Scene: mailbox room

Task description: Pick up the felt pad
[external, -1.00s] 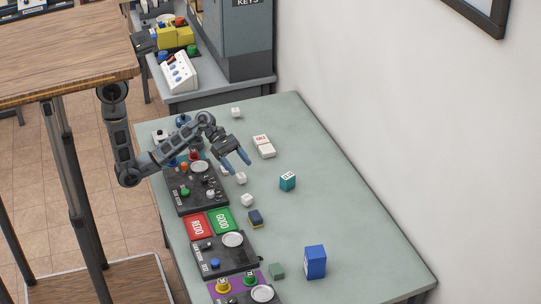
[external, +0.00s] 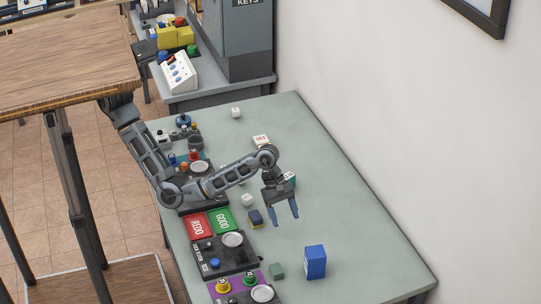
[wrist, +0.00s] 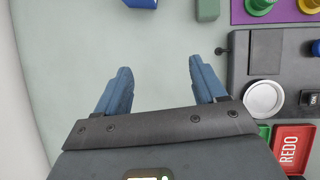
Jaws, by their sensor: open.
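No object is clearly marked as the felt pad. A small grey-green block (external: 277,271) lies on the table near the blue box, and it shows at the top edge of the wrist view (wrist: 207,9). A small dark navy and yellow block (external: 256,218) lies right of the green tray. I cannot tell which of these is the felt pad. My gripper (external: 285,221) is open and empty above the table, pointing down, just right of the navy block and up the picture from the grey-green one. Its two blue fingers (wrist: 160,66) are spread with bare table between them.
The blue box (external: 315,262) stands right of the grey-green block. Dark consoles with buttons (external: 226,258) and the red REDO (external: 198,226) and green GOOD (external: 222,220) trays line the left edge. White dice and a teal block lie behind my gripper.

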